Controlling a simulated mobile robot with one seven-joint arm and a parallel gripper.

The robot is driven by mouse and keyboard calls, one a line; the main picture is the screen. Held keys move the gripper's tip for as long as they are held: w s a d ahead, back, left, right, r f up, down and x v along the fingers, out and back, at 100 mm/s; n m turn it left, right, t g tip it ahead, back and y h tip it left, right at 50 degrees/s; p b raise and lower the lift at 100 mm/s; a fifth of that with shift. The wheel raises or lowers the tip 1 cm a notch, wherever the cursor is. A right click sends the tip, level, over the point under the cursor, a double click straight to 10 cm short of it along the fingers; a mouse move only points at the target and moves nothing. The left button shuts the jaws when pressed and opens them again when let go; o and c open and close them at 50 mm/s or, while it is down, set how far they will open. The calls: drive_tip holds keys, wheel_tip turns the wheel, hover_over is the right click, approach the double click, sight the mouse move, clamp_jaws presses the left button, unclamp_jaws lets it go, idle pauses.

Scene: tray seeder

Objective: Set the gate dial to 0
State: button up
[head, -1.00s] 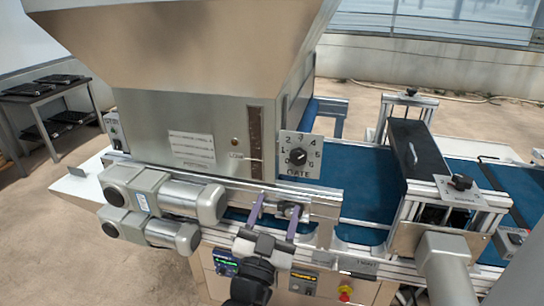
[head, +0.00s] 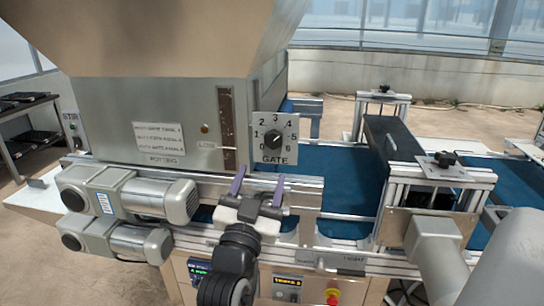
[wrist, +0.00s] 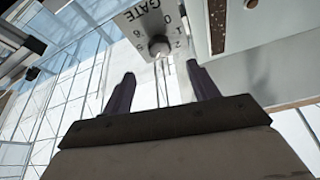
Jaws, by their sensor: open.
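The gate dial is a black round knob (head: 272,139) on a pale square plate (head: 289,155) with numbers 0 to 6 and the word GATE. Its pointer seems to lean to the upper right, but the exact number is too small to read. My gripper (head: 260,177) is open and empty, just below the dial plate and slightly left of the knob. In the wrist view the knob (wrist: 159,46) appears ahead of and between the two purple fingers of my gripper (wrist: 160,76), not between their tips. The fingers are apart from it.
The steel hopper body (head: 100,120) stands left of the plate, with a slotted level strip (head: 227,125) beside it. Two motors (head: 150,195) sit at lower left. A metal rail (head: 330,198) runs below the dial. The blue belt (head: 350,180) is to the right.

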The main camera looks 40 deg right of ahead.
sight(273, 142)
drive_tip(key=p+x, duration=0.3)
drive_tip(key=x, duration=0.7)
drive_tip(key=shift+d+r, duration=0.1)
drive_tip(key=shift+r, duration=0.05)
drive_tip(key=c, duration=1)
